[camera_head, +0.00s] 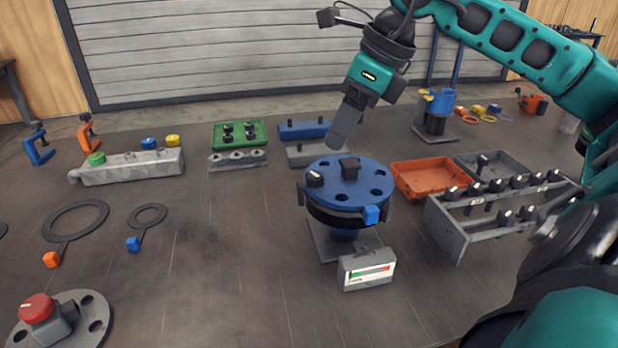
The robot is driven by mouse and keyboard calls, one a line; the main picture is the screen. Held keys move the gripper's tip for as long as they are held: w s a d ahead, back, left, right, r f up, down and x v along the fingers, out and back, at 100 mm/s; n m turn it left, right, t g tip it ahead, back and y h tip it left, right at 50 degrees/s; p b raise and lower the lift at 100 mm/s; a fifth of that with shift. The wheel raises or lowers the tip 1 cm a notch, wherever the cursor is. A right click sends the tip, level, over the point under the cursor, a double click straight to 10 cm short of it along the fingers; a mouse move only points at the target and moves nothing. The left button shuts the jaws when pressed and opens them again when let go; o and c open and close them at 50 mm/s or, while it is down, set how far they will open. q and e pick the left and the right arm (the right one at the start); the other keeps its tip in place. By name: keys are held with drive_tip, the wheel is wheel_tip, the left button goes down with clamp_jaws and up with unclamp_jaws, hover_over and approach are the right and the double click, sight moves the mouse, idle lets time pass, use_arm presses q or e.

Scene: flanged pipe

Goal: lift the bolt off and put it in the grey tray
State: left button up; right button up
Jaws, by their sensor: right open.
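The flanged pipe (345,200) stands on a grey base in the middle of the table, with a round blue flange on top. Other holes in the flange look empty. The grey tray (512,172) lies to the right, with a dark bolt in its left part. My right gripper (344,128) hangs above and behind the flange, open, with nothing seen between its fingers. It looks clear of the bolts. My left gripper is not in view.
An orange tray (424,184) lies between the flange and the grey tray. A grey rack (470,226) with several bolts stands in front of the trays. A small gauge box (367,271) stands before the pipe.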

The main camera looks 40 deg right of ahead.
sight(315, 174)
drive_tip(key=p+x, duration=0.1)
drive_tip(key=x, duration=0.2)
drive_tip(key=shift+w+a+f, duration=0.15)
drive_tip(key=shift+f, duration=0.2)
drive_tip(key=shift+p, duration=0.35)
drive_tip(key=shift+w+a+f+p, duration=0.3)
drive_tip(key=shift+f+p, duration=0.1)
drive_tip(key=shift+p, duration=0.75)
drive_tip(key=x, duration=0.3)
drive_tip(key=shift+f, duration=0.2)
drive_tip(key=shift+w+f, duration=0.2)
drive_tip(key=shift+f, duration=0.2)
drive_tip(key=shift+c, duration=0.3)
clamp_jaws()
